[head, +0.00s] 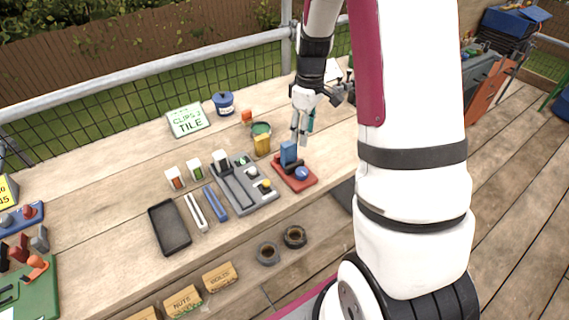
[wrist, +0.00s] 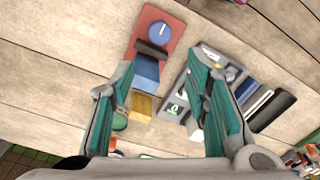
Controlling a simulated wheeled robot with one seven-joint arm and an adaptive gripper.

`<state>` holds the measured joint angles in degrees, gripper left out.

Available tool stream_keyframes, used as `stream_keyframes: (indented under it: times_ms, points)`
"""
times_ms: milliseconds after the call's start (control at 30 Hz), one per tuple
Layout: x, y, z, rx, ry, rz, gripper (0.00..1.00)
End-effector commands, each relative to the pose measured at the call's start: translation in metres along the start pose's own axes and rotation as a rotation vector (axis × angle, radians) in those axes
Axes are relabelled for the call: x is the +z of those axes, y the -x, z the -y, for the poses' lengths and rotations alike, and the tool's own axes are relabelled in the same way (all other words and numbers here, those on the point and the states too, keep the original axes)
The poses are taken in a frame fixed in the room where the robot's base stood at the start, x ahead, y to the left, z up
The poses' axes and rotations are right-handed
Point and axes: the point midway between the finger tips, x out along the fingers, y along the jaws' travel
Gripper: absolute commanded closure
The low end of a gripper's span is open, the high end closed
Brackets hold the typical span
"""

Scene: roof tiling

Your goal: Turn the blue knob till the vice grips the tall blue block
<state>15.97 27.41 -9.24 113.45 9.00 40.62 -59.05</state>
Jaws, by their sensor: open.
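The vice is a red base (head: 298,179) on the wooden bench, with a dark jaw bar across it. The blue knob (head: 302,173) sits on the base's near side; in the wrist view the knob (wrist: 159,33) is round with a pale line on top. The tall blue block (head: 288,152) stands upright behind the dark jaw; it also shows in the wrist view (wrist: 146,73). I cannot tell whether the jaw touches it. My gripper (head: 301,138) is open and empty, above and behind the vice. In the wrist view its teal fingers (wrist: 168,95) are spread, the knob beyond them.
A grey tray (head: 250,203) with slots and small parts lies left of the vice. A black tray (head: 170,228) and blue bar (head: 215,204) lie farther left. Bare bench lies right and in front of the vice.

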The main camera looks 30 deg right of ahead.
Motion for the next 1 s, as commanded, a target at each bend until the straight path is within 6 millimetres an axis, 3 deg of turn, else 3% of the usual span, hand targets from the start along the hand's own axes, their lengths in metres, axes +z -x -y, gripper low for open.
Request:
stream_keyframes:
  times_ms: [333,800,1000]
  points:
    - [0.005,-0.034,-0.007,-0.013,0.018,0.017,0.57]
    - [0.006,-0.121,-0.006,-0.012,0.016,0.017,0.57]
    - [0.006,-0.144,-0.006,-0.011,0.017,0.015,0.57]
